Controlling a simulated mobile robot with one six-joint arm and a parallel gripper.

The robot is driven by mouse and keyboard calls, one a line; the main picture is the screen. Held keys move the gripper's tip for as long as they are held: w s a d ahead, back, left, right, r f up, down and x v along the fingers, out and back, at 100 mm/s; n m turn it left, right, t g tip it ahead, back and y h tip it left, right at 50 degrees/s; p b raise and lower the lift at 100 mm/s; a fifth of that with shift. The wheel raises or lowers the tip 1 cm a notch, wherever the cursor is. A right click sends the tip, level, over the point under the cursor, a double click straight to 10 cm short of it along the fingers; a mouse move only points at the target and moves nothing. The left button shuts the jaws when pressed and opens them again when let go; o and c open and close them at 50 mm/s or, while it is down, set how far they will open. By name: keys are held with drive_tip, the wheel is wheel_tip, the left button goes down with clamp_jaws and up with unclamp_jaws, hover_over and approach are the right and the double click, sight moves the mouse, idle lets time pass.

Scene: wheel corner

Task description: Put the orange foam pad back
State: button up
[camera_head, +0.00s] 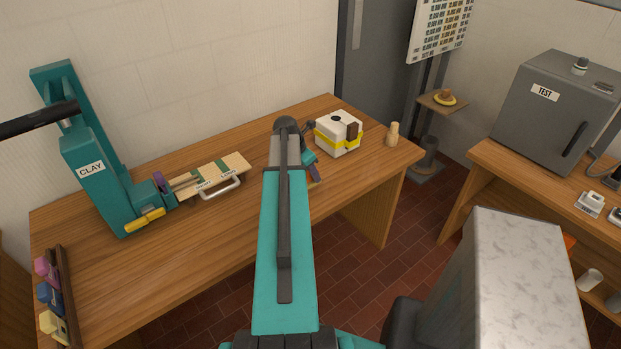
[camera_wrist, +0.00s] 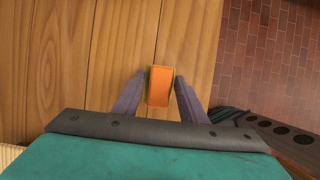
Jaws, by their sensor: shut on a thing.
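The orange foam pad (camera_wrist: 160,88) shows in the wrist view as a small block with an orange face and yellowish edges. My gripper (camera_wrist: 160,80) is shut on it, one purple-grey finger on each side. The wood tabletop lies below it; whether the pad touches the wood I cannot tell. In the head view my gripper (camera_head: 314,174) is over the right part of the wooden workbench (camera_head: 230,235), in front of a white and yellow box. The pad is mostly hidden there by my arm.
A teal CLAY machine (camera_head: 92,185) stands at the left, with a wooden board (camera_head: 228,165) beside it. A rack (camera_head: 64,285) with coloured pieces lies front left. The white and yellow box (camera_head: 338,137) and a small wooden peg (camera_head: 392,134) stand back right. The bench's front middle is clear.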

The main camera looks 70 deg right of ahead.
sight(311, 179)
drive_tip(key=shift+f+p, duration=0.4)
drive_tip(key=shift+f, duration=0.5)
drive_tip(key=shift+f+p, duration=0.5)
drive_tip(key=shift+f, duration=0.15)
drive_tip(key=shift+f, duration=0.25)
drive_tip(key=o, duration=1.3)
drive_tip(key=shift+o, duration=0.2)
drive_tip(key=shift+b, duration=0.35)
drive_tip(key=shift+b+v, duration=1.05)
drive_tip(key=shift+v, duration=1.2)
drive_tip(key=b+v, duration=0.2)
drive_tip(key=v, duration=0.7)
drive_tip(key=shift+w, duration=0.15)
